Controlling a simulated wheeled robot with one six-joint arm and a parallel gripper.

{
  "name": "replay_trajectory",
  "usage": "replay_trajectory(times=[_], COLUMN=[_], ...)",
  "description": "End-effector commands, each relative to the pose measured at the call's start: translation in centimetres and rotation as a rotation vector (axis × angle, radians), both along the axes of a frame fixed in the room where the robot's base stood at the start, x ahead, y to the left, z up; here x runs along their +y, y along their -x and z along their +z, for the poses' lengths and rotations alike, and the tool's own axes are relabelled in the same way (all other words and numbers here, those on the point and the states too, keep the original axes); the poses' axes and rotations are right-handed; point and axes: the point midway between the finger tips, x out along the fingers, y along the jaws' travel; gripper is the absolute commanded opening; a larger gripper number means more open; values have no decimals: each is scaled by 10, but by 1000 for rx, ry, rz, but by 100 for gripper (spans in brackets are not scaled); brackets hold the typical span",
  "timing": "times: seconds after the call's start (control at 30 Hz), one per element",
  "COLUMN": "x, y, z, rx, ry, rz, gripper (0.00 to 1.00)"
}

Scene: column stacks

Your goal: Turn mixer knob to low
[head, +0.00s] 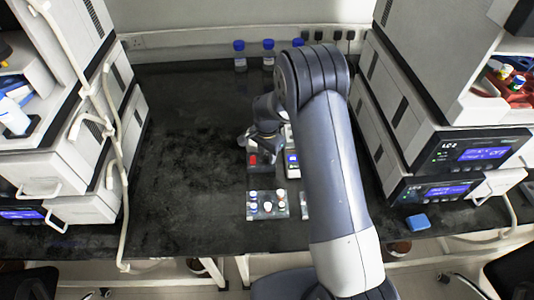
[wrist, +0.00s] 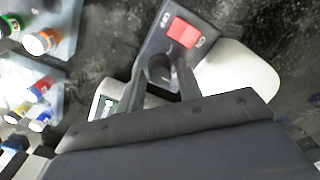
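The mixer (wrist: 168,18) is a dark grey housing with a red rocker switch (wrist: 182,33) and printed marks near its knob. The knob (wrist: 160,68) is a dark round piece below the switch in the wrist view. My gripper (wrist: 161,77) is open, with one finger on each side of the knob. I cannot tell whether either finger touches it. The knob's pointer and setting are not readable. In the head view the mixer's red switch (head: 252,160) shows, while my arm and gripper (head: 262,140) hide much of the mixer.
A device with a blue display (head: 292,160) stands right beside the mixer. A vial rack (head: 267,213) sits in front. Blue-capped bottles (head: 240,60) stand at the back. Instrument stacks (head: 440,150) flank the bench. The black bench top (head: 190,150) is clear on the left.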

Motion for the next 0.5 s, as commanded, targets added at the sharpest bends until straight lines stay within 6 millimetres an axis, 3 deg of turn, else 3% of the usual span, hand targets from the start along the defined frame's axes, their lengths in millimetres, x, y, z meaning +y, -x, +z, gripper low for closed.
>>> replay_trajectory(times=[0.4,0.5], x=[0,0], y=[0,0], z=[0,0], rx=[0,0], ry=[0,0], rz=[0,2], gripper=[0,0])
